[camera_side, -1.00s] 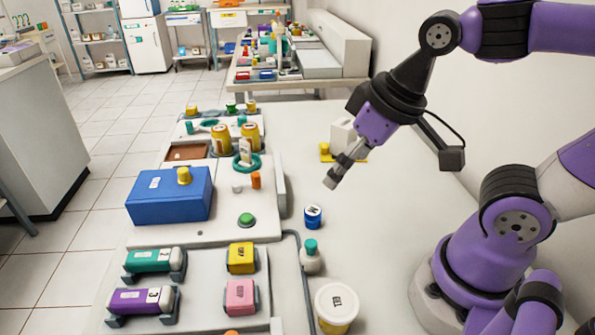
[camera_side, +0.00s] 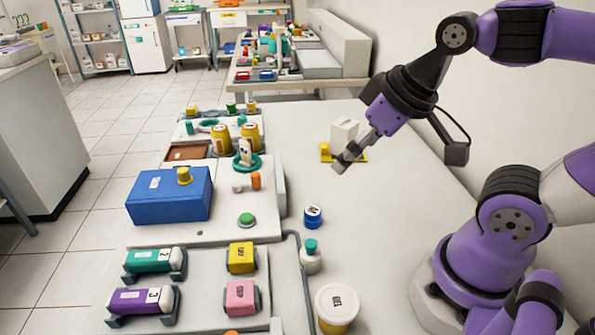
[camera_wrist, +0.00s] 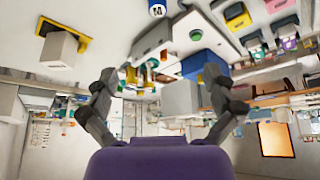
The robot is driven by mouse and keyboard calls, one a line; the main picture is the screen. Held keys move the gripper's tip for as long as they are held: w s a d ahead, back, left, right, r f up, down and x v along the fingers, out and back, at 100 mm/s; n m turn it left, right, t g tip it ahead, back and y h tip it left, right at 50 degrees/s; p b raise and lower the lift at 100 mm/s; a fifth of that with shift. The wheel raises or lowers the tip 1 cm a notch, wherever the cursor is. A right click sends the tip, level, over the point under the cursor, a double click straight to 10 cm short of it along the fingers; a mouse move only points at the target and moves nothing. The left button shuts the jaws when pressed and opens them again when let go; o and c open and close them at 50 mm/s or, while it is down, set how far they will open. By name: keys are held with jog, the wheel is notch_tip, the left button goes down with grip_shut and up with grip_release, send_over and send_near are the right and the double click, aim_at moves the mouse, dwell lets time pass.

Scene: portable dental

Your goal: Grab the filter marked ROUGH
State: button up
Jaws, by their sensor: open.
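No label that I can read says ROUGH, so I cannot tell which thing is that filter. Small labelled blocks sit in grey holders at the front left: a yellow block (camera_side: 241,257) and a pink block (camera_side: 240,297). Beside them lie a green cartridge (camera_side: 153,260) and a purple cartridge (camera_side: 142,300). My gripper (camera_side: 347,158) is open and empty, above the bench in front of a white block (camera_side: 344,131) on a yellow base. In the wrist view, my gripper (camera_wrist: 160,88) has its fingers spread, and the white block (camera_wrist: 60,50) is to the left.

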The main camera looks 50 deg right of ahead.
jog(key=c, duration=0.4)
jog(key=shift+o, duration=0.2)
jog(key=m+g, duration=0.3)
jog(key=g, duration=0.2)
send_over(311, 242)
jog(key=f, duration=0.5)
jog(key=shift+w+d+f, duration=0.2)
jog(key=shift+d+f, duration=0.05)
jog(key=shift+f, duration=0.05)
jog(key=shift+g, duration=0.3)
jog(key=f, duration=0.4)
jog(key=shift+a+f, duration=0.2)
jog(key=shift+f, duration=0.15)
jog(key=shift+s+f, duration=0.2)
jog(key=shift+f, duration=2.8)
